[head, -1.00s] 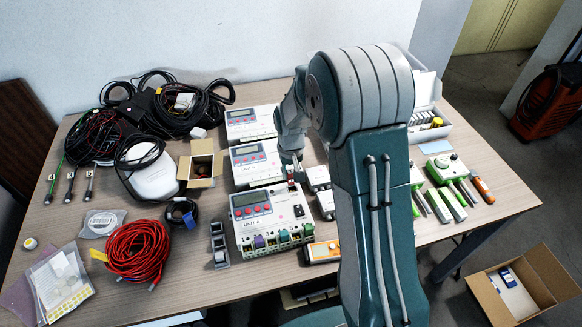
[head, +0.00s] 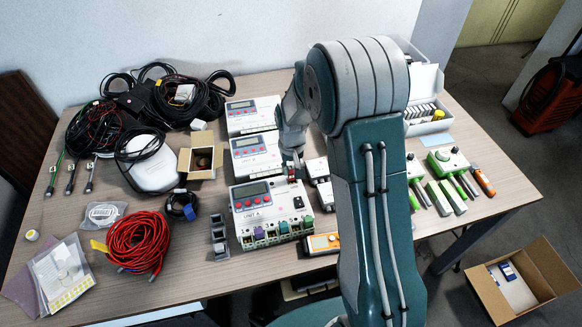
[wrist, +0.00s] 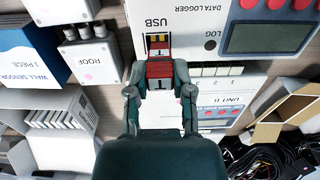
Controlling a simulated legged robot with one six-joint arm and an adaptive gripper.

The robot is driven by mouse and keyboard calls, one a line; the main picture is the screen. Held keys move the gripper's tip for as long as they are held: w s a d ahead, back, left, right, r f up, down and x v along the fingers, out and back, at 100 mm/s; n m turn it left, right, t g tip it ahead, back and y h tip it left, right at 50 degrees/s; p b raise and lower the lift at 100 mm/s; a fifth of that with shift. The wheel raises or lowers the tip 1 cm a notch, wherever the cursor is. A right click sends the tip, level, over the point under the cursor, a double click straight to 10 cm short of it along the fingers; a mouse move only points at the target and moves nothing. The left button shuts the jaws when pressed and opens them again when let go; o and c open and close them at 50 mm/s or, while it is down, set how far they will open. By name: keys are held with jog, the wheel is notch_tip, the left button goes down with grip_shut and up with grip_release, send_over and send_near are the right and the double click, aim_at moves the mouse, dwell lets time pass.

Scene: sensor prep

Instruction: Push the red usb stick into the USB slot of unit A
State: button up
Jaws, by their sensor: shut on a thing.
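The red USB stick (wrist: 160,72) is held between the two fingers of my gripper (wrist: 159,80) in the wrist view. In the head view, unit A (head: 287,222) is the front white unit, with a screen and red buttons. My gripper (head: 291,166) is over its back edge, with the red stick (head: 291,178) small beneath it.
Unit B (head: 243,164) stands right behind unit A, with another similar unit (head: 242,127) farther back. White sensor boxes (head: 317,169) stand close on the right. A grey clip holder (head: 219,240) and a red cable coil (head: 138,243) lie to the left.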

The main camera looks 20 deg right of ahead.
jog(key=shift+d+f, duration=0.15)
jog(key=shift+f, duration=0.95)
dwell(2.9)
jog(key=o, duration=0.9)
jog(key=shift+o, duration=0.8)
jog(key=shift+r, duration=0.1)
jog(key=shift+r, duration=3.45)
